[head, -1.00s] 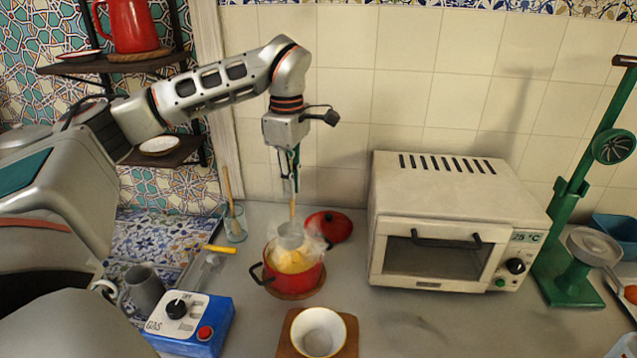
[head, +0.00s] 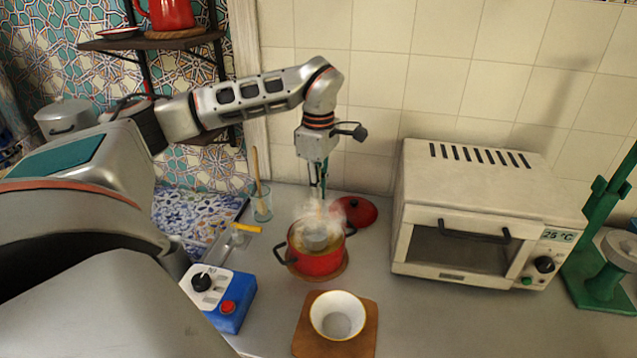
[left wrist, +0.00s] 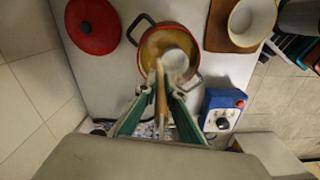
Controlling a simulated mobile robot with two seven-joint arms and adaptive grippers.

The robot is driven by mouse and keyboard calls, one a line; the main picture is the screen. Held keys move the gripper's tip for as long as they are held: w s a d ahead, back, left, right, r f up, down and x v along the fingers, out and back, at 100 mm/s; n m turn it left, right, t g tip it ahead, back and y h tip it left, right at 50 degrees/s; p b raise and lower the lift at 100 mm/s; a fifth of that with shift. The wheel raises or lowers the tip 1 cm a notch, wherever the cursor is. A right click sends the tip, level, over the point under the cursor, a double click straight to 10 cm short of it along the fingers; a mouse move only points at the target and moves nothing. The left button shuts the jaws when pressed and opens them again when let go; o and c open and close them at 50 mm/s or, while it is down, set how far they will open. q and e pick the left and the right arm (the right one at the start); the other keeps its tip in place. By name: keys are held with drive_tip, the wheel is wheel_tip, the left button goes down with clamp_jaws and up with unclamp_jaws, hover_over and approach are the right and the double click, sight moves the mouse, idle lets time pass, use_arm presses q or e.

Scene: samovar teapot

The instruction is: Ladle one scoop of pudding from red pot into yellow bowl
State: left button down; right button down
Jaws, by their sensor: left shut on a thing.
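The red pot (head: 315,262) stands on a round wooden board, open and steaming, with yellowish pudding inside. My left gripper (head: 318,194) is above the pot, pointing down, and is shut on the ladle's wooden handle (left wrist: 161,92). The ladle's grey bowl (head: 316,240) is inside the pot; it also shows in the left wrist view (left wrist: 176,62). How deep it sits in the pudding is hard to tell through the steam. The yellow bowl (head: 338,315), white inside with a yellow rim, stands on a wooden board (head: 304,335) in front of the pot. My right gripper is not in view.
The red lid (head: 358,211) lies behind the pot. A white toaster oven (head: 480,210) stands to the right. A blue gas control box (head: 222,298) is at the left front, with a glass (head: 261,203) holding a wooden utensil behind it. Counter between bowl and oven is clear.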

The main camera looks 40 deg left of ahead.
sight(319, 218)
use_arm(q)
wheel_tip(319, 218, down, 2)
drive_tip(key=shift+f, duration=0.25)
drive_tip(key=shift+f+b, duration=0.35)
drive_tip(key=shift+f, duration=0.7)
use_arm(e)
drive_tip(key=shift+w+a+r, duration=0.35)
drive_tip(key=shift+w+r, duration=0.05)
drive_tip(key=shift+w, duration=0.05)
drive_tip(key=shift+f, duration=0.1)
use_arm(q)
drive_tip(key=shift+r+p, duration=0.8)
drive_tip(key=shift+r, duration=4.7)
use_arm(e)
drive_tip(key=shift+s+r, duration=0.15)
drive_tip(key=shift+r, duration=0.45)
use_arm(q)
drive_tip(key=shift+d, duration=0.15)
